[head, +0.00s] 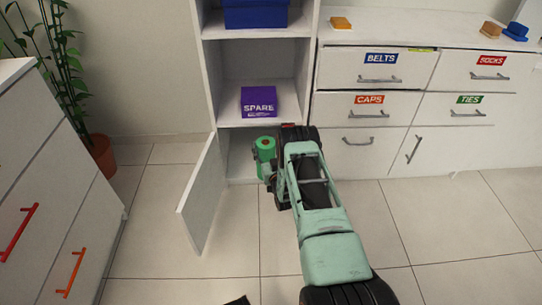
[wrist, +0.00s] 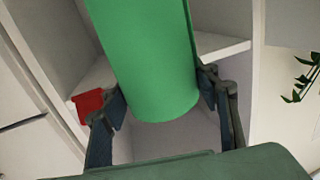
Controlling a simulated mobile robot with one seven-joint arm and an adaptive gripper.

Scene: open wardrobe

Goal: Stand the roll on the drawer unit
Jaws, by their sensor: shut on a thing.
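The green roll (head: 265,144) is upright in the head view, in front of the open lower compartment of the shelf unit. My gripper (head: 267,170) is shut on it, low on its side. In the wrist view the roll (wrist: 150,55) fills the space between the two fingers of my gripper (wrist: 163,92), one on each side. The drawer unit (head: 345,31), white with a flat top, stands to the right. Its labels read BELTS, SOCKS, CAPS and TIES. My arm hides part of its left lower front.
The compartment's door (head: 203,192) stands open at left. A purple SPARE box (head: 258,102) and a blue box (head: 255,13) sit on shelves above. An orange block (head: 341,23) and brushes (head: 491,29) lie on the drawer top, with free room between. A red piece (wrist: 88,104) shows by the left finger.

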